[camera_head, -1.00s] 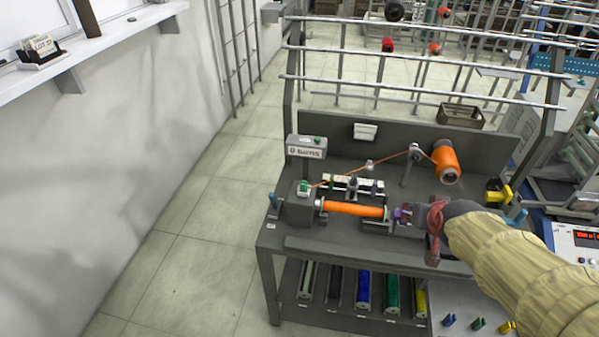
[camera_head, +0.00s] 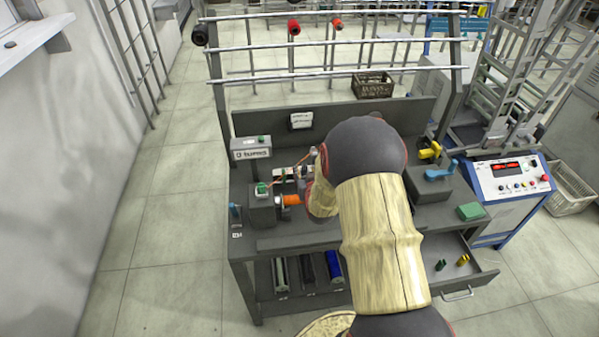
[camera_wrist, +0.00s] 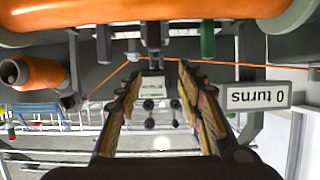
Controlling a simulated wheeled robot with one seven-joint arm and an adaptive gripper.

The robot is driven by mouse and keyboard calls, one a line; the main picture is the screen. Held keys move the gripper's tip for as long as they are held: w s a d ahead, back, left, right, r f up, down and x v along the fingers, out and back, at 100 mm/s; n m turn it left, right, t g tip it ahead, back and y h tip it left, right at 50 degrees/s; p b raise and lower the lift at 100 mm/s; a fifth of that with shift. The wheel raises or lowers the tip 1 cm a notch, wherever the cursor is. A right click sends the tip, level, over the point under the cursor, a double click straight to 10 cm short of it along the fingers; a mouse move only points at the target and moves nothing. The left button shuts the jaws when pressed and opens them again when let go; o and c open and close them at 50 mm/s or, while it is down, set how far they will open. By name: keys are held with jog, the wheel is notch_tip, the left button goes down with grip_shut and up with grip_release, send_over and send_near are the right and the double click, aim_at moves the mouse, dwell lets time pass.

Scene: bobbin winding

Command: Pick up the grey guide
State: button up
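My gripper (camera_wrist: 160,76) shows in the wrist view with its two fingers spread apart, pointing toward the winding bench. A small grey upright piece (camera_wrist: 154,60), which looks like the grey guide, stands between and just beyond the fingertips, close to the orange thread. I cannot tell whether a finger touches it. The orange bobbin (camera_wrist: 160,12) crosses the top of the wrist view. In the head view my arm covers the gripper and most of the winder; only the left end of the orange bobbin (camera_head: 291,199) shows.
The orange supply spool (camera_wrist: 35,72) is at the left of the wrist view. The turns display (camera_head: 250,149) stands left on the bench. A green block (camera_head: 470,211), a blue-handled clamp (camera_head: 440,170) and an open drawer (camera_head: 485,272) are on the right. A rail rack (camera_head: 340,75) rises behind.

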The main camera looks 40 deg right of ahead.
aim_at(304, 165)
jog(key=b+x, duration=0.1)
jog(key=x, duration=0.2)
jog(key=shift+w+d+f, duration=0.15)
jog(key=shift+d+f, duration=0.1)
jog(key=shift+d, duration=0.1)
jog(key=shift+w+d+f, duration=0.1)
jog(key=shift+w+d, duration=0.2)
jog(key=shift+w, duration=0.15)
jog(key=shift+c, duration=0.2)
grip_shut()
